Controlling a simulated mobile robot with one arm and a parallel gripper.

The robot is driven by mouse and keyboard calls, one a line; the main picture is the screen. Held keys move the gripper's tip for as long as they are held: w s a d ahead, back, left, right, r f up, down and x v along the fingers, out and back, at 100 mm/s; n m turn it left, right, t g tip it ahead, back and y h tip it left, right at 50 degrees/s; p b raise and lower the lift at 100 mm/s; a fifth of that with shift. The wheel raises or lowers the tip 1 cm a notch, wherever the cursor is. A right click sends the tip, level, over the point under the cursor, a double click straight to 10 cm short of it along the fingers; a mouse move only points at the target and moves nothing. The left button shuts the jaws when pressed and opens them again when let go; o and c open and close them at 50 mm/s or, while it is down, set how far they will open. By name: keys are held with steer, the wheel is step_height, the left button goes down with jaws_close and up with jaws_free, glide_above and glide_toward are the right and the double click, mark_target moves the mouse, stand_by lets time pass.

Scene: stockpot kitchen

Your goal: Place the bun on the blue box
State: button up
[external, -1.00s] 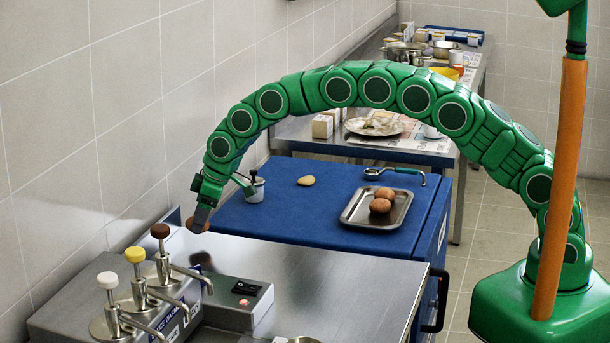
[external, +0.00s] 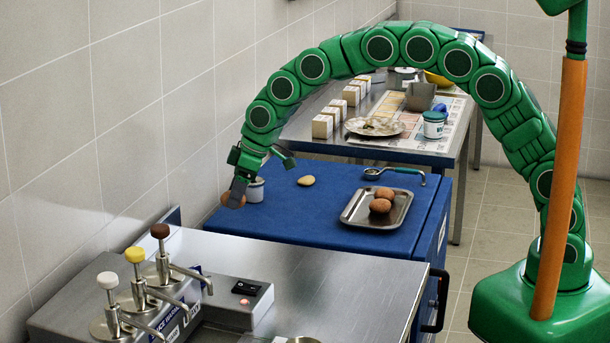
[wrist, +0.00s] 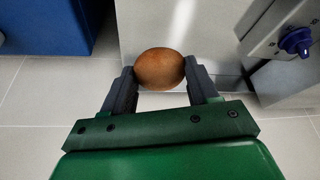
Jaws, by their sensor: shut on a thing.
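My gripper (external: 237,193) is shut on a brown, rounded bun (external: 231,201), held in the air. In the external view the bun shows in front of the left part of the blue box (external: 300,222). In the wrist view the bun (wrist: 160,68) sits between both fingertips of my gripper (wrist: 160,75), with floor and a pale panel behind it. A blue block at the upper left of the wrist view (wrist: 45,25) may be the box. The bun's exact height over the box is hard to tell.
A steel counter (external: 340,295) with pump dispensers (external: 160,265) is in front.

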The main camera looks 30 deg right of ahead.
steer(key=shift+s+d+r, duration=0.45)
steer(key=shift+s+d, duration=0.3)
steer(key=shift+s+d+r, duration=0.4)
steer(key=shift+s+d, duration=0.3)
steer(key=shift+d, duration=0.05)
